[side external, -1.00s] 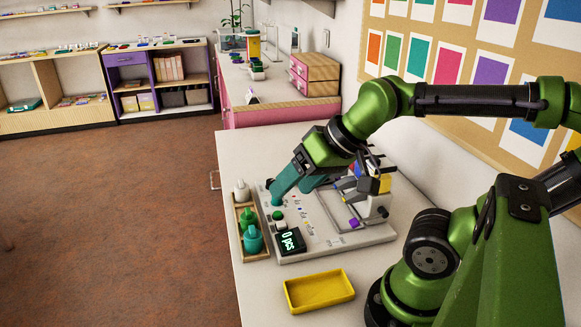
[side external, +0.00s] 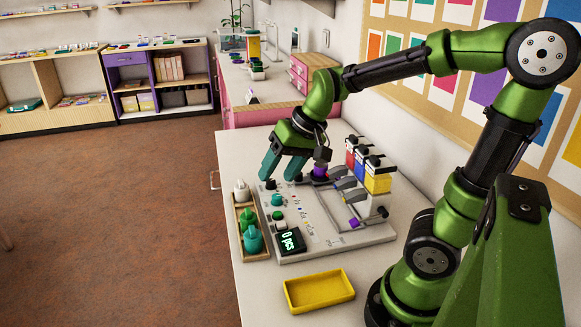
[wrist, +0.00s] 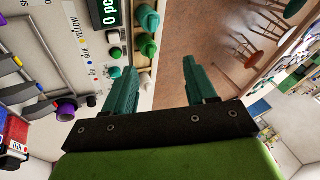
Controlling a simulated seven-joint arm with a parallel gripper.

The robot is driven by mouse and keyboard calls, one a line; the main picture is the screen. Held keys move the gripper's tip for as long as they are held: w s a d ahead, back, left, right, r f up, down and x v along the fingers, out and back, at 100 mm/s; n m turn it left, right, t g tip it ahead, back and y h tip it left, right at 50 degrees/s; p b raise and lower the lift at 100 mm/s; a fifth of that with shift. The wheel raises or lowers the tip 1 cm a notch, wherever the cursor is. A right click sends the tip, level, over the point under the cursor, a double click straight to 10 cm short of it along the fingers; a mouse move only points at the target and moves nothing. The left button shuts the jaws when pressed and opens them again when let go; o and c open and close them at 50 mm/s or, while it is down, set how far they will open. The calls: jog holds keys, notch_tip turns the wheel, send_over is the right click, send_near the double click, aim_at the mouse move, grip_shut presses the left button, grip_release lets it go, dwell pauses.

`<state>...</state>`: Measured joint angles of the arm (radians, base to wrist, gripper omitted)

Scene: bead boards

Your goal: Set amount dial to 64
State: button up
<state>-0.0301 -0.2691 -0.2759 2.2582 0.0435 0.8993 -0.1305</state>
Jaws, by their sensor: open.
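The grey board (side external: 330,240) lies on the white table with a dark display (side external: 290,241) at its near left corner, reading "0 pcs" in green. A teal knob (side external: 277,200) and a small black knob (side external: 270,185) stand along its left edge, with a white-and-green button (side external: 279,216) between the teal knob and display. I cannot tell which knob is the amount dial. My gripper (side external: 278,178) is open and empty, above the board's far left corner near the black knob. In the wrist view, the teal knob (wrist: 114,72) lies near the left finger of my gripper (wrist: 164,75); the display (wrist: 109,14) is partly cut off.
A wooden tray (side external: 239,226) with white, green and teal bottle-like pieces stands along the board's left side. Red, blue and yellow dispensers (side external: 377,180) rise at the board's back right. A yellow tray (side external: 319,291) lies in front. The table's front left is clear.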

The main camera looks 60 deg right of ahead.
jog(key=w+d+f+g+h, duration=0.1)
jog(key=w+d+f, duration=0.15)
jog(key=d, duration=0.35)
jog(key=w+d+f+h, duration=0.1)
jog(key=w+d, duration=0.3)
jog(key=d, duration=0.2)
jog(key=n+h, duration=0.1)
jog(key=n, duration=0.2)
send_near(271, 180)
jog(key=x, duration=0.8)
jog(key=shift+a+f, duration=0.1)
jog(key=shift+f, duration=0.2)
jog(key=shift+m, duration=0.3)
jog(key=c, duration=1)
